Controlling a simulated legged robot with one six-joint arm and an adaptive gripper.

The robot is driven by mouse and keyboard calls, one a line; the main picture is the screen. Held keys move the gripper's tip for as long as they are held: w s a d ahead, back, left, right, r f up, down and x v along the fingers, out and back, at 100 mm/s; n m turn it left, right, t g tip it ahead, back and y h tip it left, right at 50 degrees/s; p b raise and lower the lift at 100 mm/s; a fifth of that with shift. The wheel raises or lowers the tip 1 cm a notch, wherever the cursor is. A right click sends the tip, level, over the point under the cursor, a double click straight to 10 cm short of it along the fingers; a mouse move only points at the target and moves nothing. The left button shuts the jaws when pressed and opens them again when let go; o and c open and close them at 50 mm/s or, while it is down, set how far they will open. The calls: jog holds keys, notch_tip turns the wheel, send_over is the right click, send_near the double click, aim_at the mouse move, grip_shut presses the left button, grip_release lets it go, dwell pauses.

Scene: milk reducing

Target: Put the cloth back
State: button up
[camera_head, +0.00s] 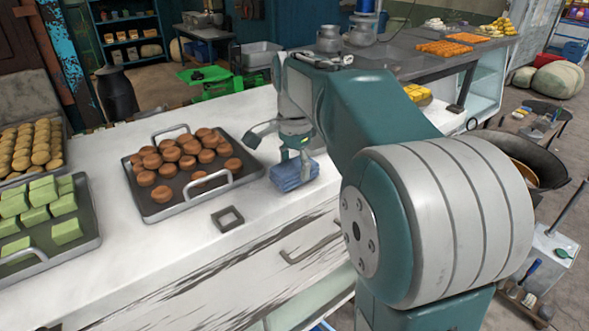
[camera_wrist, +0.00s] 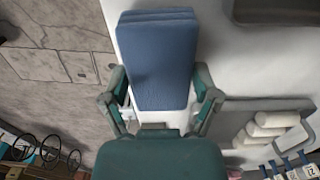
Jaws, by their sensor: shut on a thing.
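The cloth (camera_head: 293,175) is a blue folded block at the right edge of the white counter, just right of the tray of brown round sweets. My gripper (camera_head: 292,150) is above it, shut on it. In the wrist view the cloth (camera_wrist: 157,45) sits between the two fingers of my gripper (camera_wrist: 160,80) and extends beyond them. I cannot tell whether the cloth touches the counter or is slightly above it. The fingers partly hide its upper side in the head view.
A metal tray (camera_head: 157,207) of brown sweets stands left of the cloth. A small dark square frame (camera_head: 227,219) lies in front. A tray (camera_head: 88,236) of green blocks is at left. The counter front has a handle (camera_head: 312,250). A wok (camera_head: 535,160) stands at right.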

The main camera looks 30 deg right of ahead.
jog(key=shift+f, duration=0.55)
jog(key=o, duration=0.9)
jog(key=shift+r, duration=0.1)
